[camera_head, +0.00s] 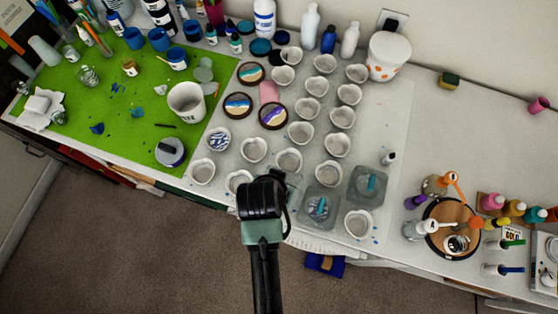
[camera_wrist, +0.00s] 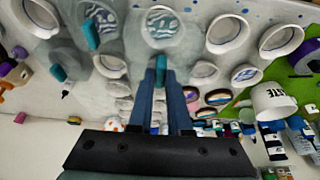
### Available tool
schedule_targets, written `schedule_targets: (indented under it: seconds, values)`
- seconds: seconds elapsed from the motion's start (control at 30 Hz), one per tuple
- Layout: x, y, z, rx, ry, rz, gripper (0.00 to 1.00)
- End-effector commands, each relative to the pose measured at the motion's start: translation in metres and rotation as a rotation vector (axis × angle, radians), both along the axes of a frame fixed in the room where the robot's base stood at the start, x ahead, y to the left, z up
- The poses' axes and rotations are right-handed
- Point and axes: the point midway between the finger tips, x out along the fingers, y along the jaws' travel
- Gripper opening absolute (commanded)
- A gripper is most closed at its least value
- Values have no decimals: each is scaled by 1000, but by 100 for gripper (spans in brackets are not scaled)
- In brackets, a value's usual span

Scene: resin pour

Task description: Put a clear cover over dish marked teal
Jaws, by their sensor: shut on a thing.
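My gripper (camera_wrist: 161,72) is shut on the teal handle of a clear cover, with a bit of teal showing between the fingers. The grey see-through plate (camera_wrist: 132,40) spreads beyond the fingertips. A dish with a blue and white pattern (camera_wrist: 160,24) shows through or beside it; I cannot tell the gap. In the head view my gripper (camera_head: 272,184) hides that dish. Two other clear covers with teal handles stand to its right, one nearer (camera_head: 310,220) and one farther (camera_head: 357,199). No teal mark is readable on a dish.
Rows of white dishes (camera_head: 301,132) fill the white table. Another patterned dish (camera_head: 217,138) lies to the left. A white cup (camera_head: 186,103) stands on the green mat (camera_head: 105,75). Bottles (camera_head: 310,22) line the back; a round wooden board (camera_head: 463,217) holds items at right.

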Motion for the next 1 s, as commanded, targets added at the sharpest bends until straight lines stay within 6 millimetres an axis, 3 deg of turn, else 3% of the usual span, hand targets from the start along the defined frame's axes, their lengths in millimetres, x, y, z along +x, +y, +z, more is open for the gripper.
schedule_targets:
  seconds: [0.7,1.0]
  values:
    - [0,0,-58,0,1,1,0]
    - [0,0,-65,0,-1,1,0]
